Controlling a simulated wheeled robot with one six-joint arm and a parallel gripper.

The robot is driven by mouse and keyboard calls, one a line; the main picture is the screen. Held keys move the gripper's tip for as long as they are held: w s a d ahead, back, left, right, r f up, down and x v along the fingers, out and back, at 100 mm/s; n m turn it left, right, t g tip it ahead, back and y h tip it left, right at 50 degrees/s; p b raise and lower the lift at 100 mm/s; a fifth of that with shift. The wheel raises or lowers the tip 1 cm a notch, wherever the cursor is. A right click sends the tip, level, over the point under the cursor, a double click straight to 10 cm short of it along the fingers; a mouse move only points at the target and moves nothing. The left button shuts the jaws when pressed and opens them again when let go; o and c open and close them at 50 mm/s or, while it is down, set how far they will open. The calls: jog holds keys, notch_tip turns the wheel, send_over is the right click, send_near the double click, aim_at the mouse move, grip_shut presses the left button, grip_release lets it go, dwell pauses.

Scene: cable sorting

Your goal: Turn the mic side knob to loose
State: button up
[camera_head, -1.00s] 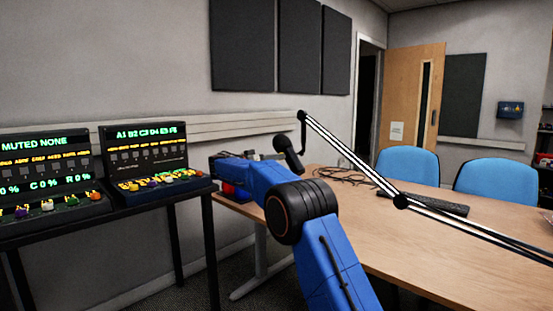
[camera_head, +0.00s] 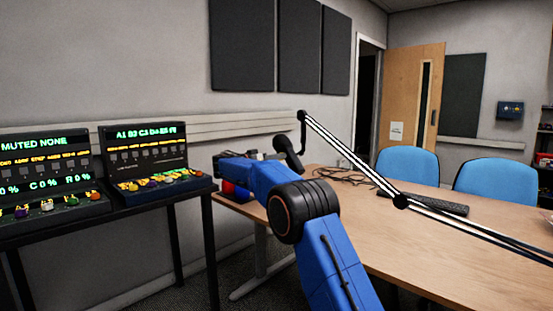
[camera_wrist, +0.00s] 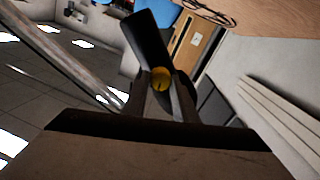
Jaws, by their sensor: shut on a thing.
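The black microphone (camera_head: 288,152) hangs from the end of the boom arm (camera_head: 350,155) above the table in the head view. In the wrist view the microphone (camera_wrist: 150,42) runs up and left, seen close. A round yellow knob (camera_wrist: 160,78) sits on its side, between the fingertips. My gripper (camera_wrist: 161,90) is shut on the knob; the fingers stand on either side of it. In the head view my blue arm hides much of the lower microphone area, and the fingers there are too small to make out.
The wooden table (camera_head: 400,245) extends right, with a dark keyboard-like bar (camera_head: 440,204) and cables (camera_head: 345,176) on it. Two blue chairs (camera_head: 408,163) stand behind it. Two panels with lit displays (camera_head: 146,160) stand on a black stand at left.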

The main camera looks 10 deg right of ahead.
jog(key=shift+w+a+n+g, duration=0.1)
jog(key=shift+n+g, duration=0.15)
jog(key=shift+n, duration=3.6)
jog(key=shift+w+n+g, duration=0.1)
jog(key=shift+n+g, duration=0.15)
jog(key=shift+n, duration=3.6)
jog(key=o, duration=1)
jog(key=shift+o, duration=0.2)
jog(key=shift+a, duration=0.1)
jog(key=v, duration=1.7)
